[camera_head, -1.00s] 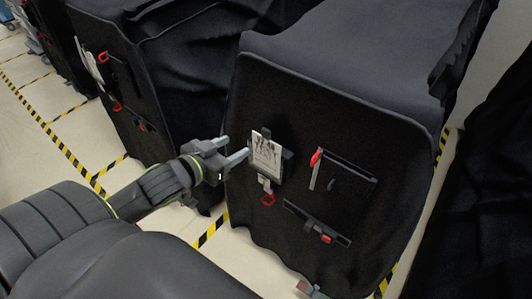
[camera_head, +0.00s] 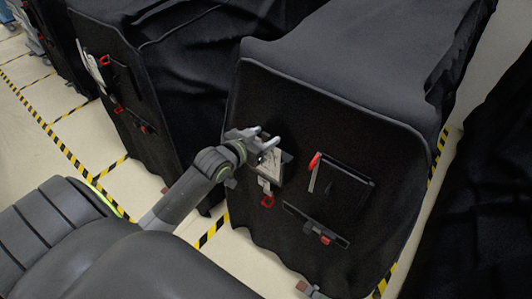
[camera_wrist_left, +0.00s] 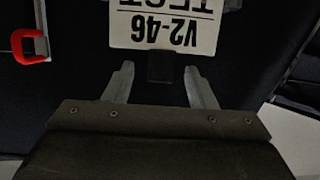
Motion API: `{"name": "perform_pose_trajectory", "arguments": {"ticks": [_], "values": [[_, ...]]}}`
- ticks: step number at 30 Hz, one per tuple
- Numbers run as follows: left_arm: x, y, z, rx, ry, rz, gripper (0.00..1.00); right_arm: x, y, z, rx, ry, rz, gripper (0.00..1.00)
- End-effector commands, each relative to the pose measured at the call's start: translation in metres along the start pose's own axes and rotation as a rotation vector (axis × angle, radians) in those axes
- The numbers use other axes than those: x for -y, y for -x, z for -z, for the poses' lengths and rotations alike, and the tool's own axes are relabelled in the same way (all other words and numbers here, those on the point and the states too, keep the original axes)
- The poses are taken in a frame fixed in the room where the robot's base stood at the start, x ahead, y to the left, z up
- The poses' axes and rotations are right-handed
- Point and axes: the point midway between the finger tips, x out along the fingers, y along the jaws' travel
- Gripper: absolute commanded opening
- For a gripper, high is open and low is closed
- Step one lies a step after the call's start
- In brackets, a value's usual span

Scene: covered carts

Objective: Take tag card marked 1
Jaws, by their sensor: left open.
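A white tag card (camera_head: 270,163) hangs on the front of the black covered cart (camera_head: 330,115). In the left wrist view the card (camera_wrist_left: 165,28) shows upside-down print, "V2-46" and "TEST"; I see no mark 1 on it. My left gripper (camera_head: 269,136) is open and empty in front of the card's upper part, hiding some of it in the head view. In the left wrist view its two fingers (camera_wrist_left: 159,68) point toward the card's printed edge, with a gap between them. The card is not between the fingers. My right gripper is not in view.
The cart front also carries a red-tipped latch (camera_head: 315,161), a dark slotted panel (camera_head: 345,187) and a lower bar with a red piece (camera_head: 325,239). A red hook (camera_head: 267,201) hangs below the card. Another covered cart (camera_head: 190,70) stands left, with striped floor tape between.

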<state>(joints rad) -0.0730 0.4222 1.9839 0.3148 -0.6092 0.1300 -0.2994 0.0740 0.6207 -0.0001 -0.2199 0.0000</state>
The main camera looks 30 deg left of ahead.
Motion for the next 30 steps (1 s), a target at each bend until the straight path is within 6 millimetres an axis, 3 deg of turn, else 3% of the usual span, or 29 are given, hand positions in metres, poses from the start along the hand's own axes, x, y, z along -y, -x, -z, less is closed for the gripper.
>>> {"name": "perform_pose_trajectory", "arguments": {"ticks": [5,13,24,30], "values": [[0.0002,-0.0136,0.0000,0.001,0.000,0.000,0.51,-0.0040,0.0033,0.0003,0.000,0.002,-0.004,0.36],[0.0003,-0.0150,-0.0008,0.001,-0.001,0.000,0.50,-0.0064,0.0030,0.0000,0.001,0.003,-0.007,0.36],[0.0005,-0.0148,-0.0007,0.001,-0.002,0.000,0.01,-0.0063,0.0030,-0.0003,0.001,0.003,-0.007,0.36],[0.0004,-0.0147,-0.0005,0.001,-0.002,0.000,0.00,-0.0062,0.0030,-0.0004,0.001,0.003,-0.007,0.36]]}}
